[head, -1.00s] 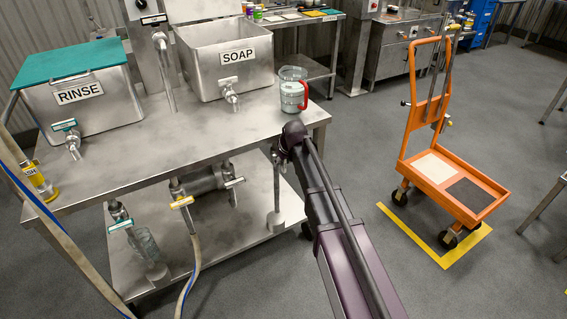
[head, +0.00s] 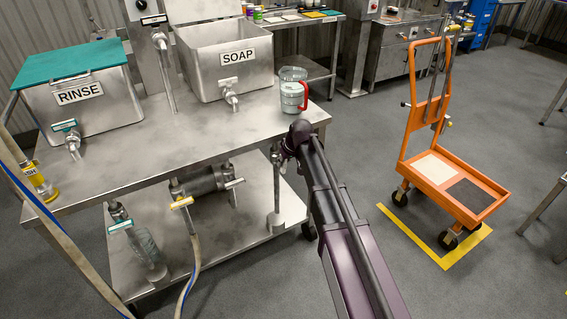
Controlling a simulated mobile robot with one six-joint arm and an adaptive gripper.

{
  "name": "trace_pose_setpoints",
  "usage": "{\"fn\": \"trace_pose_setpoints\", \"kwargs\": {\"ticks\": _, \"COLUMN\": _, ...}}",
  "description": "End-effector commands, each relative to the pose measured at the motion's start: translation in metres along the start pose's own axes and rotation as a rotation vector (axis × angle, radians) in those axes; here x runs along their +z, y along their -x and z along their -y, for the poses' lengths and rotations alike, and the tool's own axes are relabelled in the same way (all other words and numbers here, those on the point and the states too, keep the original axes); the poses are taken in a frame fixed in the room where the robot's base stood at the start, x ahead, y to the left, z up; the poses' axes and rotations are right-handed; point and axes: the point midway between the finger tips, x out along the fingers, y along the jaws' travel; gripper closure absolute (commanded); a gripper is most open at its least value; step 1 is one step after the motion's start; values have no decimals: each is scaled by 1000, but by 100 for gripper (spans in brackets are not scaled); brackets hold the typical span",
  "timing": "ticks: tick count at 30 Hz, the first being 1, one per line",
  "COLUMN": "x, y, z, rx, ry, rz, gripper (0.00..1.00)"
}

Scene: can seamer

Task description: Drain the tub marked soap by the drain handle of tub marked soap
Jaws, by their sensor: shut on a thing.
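The steel tub marked SOAP (head: 205,72) stands at the back of the steel table, with a tap (head: 231,98) low on its front. My gripper (head: 277,157) is small and partly hidden by my dark purple arm below the right front edge of the table. It is beside the top of a thin upright post (head: 277,190). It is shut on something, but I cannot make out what. It is well apart from the soap tap.
A clear jug with a red handle (head: 293,97) stands on the table above my gripper. The tub marked RINSE (head: 85,108) has a teal lid. Pipework and valves (head: 203,182) sit under the table. An orange cart (head: 450,185) stands at the right, with open floor before it.

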Motion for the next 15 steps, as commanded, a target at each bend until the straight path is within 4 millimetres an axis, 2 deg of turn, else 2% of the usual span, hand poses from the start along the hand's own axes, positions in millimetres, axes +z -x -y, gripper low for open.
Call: {"fn": "trace_pose_setpoints", "kwargs": {"ticks": 15, "x": 2, "y": -5, "z": -6, "rx": -380, "ry": -159, "rz": 3, "gripper": 100}}
